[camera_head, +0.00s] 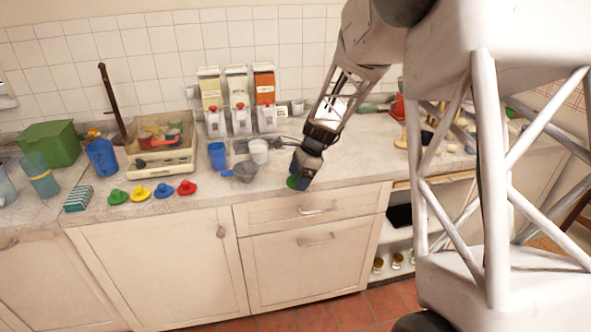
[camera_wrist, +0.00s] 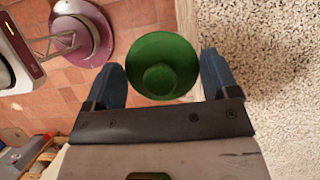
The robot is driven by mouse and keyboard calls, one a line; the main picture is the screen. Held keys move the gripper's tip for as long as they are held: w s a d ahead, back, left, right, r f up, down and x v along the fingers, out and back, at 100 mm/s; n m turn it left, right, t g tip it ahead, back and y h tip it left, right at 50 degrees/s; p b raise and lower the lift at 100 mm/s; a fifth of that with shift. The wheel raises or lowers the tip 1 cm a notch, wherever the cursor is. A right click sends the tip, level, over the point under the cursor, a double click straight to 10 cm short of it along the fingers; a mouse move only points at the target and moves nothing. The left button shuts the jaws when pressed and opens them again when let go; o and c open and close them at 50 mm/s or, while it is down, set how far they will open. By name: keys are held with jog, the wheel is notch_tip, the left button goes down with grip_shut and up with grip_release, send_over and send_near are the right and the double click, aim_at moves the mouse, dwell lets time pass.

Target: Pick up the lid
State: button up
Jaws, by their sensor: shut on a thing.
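My gripper (camera_head: 299,178) is near the front edge of the counter, above the drawers. In the wrist view my gripper (camera_wrist: 163,78) has its two blue fingers on either side of a round green lid (camera_wrist: 178,58) with a knob. It is shut on this lid. In the head view only part of the held lid (camera_head: 291,182) shows beside the fingers. More lids lie in a row on the counter to the left: green (camera_head: 118,197), yellow (camera_head: 141,193), blue (camera_head: 163,190) and red (camera_head: 187,187).
Behind the lids stand a tray box (camera_head: 160,160), a blue pitcher (camera_head: 101,157), a green bin (camera_head: 48,144) and a blue cup (camera_head: 217,155). A grey cup (camera_head: 245,172) is left of my gripper. The counter right of my gripper is fairly clear.

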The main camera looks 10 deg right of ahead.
jog(key=shift+s+r, duration=0.15)
jog(key=shift+s, duration=1.1)
jog(key=shift+s+r, duration=0.1)
jog(key=shift+s, duration=1.1)
jog(key=shift+w, duration=0.15)
jog(key=w+a+r, duration=0.3)
jog(key=w, duration=0.6)
jog(key=w+a+r+m, duration=0.1)
jog(key=w+a+r, duration=0.2)
jog(key=w, duration=0.6)
jog(key=w+a+r, duration=0.3)
jog(key=w, duration=0.6)
jog(key=shift+w+a+r+m+t, duration=0.25)
jog(key=shift+w+a+m+t, duration=0.05)
jog(key=shift+f, duration=0.25)
jog(key=shift+f, duration=2.95)
jog(key=shift+f, duration=0.2)
